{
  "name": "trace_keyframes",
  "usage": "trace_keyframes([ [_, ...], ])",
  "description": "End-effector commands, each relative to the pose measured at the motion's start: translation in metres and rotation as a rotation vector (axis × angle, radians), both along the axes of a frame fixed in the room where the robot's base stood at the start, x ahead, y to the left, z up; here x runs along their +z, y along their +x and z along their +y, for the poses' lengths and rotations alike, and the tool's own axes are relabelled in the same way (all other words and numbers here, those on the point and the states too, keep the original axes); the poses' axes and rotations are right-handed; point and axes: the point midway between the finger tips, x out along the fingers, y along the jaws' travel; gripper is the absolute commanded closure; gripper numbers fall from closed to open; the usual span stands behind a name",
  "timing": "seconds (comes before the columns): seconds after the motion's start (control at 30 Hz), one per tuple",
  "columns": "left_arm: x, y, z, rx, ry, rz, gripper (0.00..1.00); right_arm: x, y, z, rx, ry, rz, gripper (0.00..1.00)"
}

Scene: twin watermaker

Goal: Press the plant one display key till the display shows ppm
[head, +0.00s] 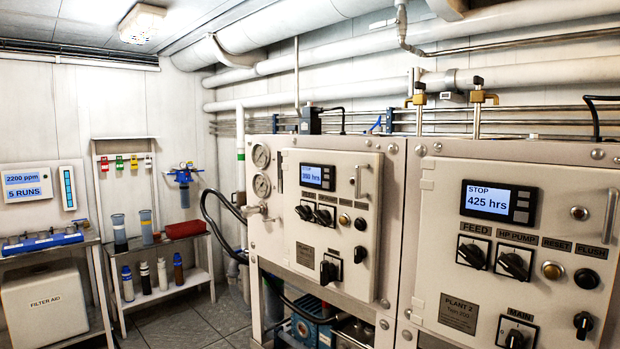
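The nearer right panel has a plate reading Plant 2 (457,312). The other panel, at the middle, is the plant one panel (338,245); its own plate is too small to read. The plant one display (312,176) is lit blue and shows STOP and a figure in hrs, perhaps 380; no ppm shows on it. The plant one display keys (327,178) are a small column at the right edge of the display. Neither gripper is in view.
The plant 2 display (488,203) reads STOP 425 hrs. Rotary switches (325,216) and a handle (357,181) stick out from the plant one panel. Two gauges (261,170) and a black hose (222,208) are at its left. Shelves (172,285) stand further left, with open floor (195,325) between.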

Motion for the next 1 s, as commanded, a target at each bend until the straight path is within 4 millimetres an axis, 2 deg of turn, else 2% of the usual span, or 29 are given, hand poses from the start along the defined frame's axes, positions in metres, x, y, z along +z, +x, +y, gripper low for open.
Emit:
trace_keyframes([
  [0.03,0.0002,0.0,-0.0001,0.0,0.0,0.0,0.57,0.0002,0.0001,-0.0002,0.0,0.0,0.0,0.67],
  [0.13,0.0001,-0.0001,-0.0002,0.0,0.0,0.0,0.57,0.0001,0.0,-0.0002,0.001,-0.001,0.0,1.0],
  [1.0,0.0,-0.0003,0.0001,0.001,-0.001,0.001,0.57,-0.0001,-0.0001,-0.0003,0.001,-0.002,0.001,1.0],
])
